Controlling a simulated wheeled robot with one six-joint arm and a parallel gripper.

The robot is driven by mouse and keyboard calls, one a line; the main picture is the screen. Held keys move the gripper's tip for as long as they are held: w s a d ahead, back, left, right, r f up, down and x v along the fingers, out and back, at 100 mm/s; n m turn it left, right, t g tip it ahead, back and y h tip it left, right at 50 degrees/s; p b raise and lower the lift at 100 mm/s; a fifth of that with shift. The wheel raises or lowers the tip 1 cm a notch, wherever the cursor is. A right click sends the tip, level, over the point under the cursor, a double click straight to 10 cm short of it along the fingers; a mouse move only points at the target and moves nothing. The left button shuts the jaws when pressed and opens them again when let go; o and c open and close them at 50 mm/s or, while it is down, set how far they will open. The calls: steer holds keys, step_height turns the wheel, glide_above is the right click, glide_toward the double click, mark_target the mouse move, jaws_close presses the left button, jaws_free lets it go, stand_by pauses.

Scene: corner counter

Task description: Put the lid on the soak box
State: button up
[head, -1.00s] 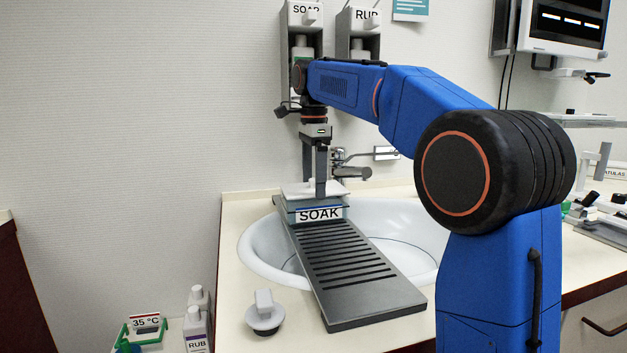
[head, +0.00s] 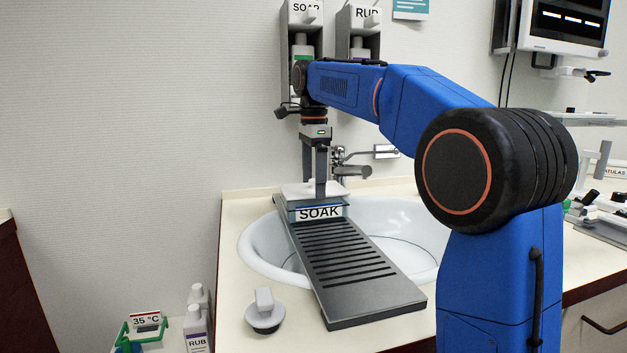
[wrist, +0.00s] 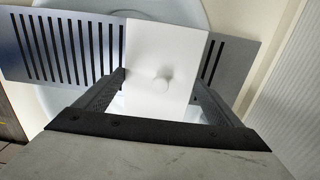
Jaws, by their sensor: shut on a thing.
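The soak box (head: 319,213), with its SOAK label, stands on the far end of the dark slotted rack (head: 360,285) across the sink. The white lid (head: 298,188) lies flat at the top of the box, and no clear gap shows between them. My gripper (head: 315,190) points straight down over the box and is shut on the lid. In the wrist view the lid (wrist: 150,50) spans between my two fingers (wrist: 160,90), with a round knob at its middle. The lid hides most of the box from above, so I cannot tell how its far edges sit.
The white sink basin (head: 400,230) lies under the rack. A grey stopper-like piece (head: 265,312) stands on the counter at the front left. The tap (head: 350,170) is close behind my gripper. SOAP (head: 303,60) and RUB (head: 360,45) dispensers hang on the wall.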

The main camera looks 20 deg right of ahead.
stand_by(0.4)
steer(key=o, duration=0.9)
steer(key=shift+r, duration=0.1)
steer(key=shift+r, duration=3.4)
jaws_close()
steer(key=shift+f, duration=1.95)
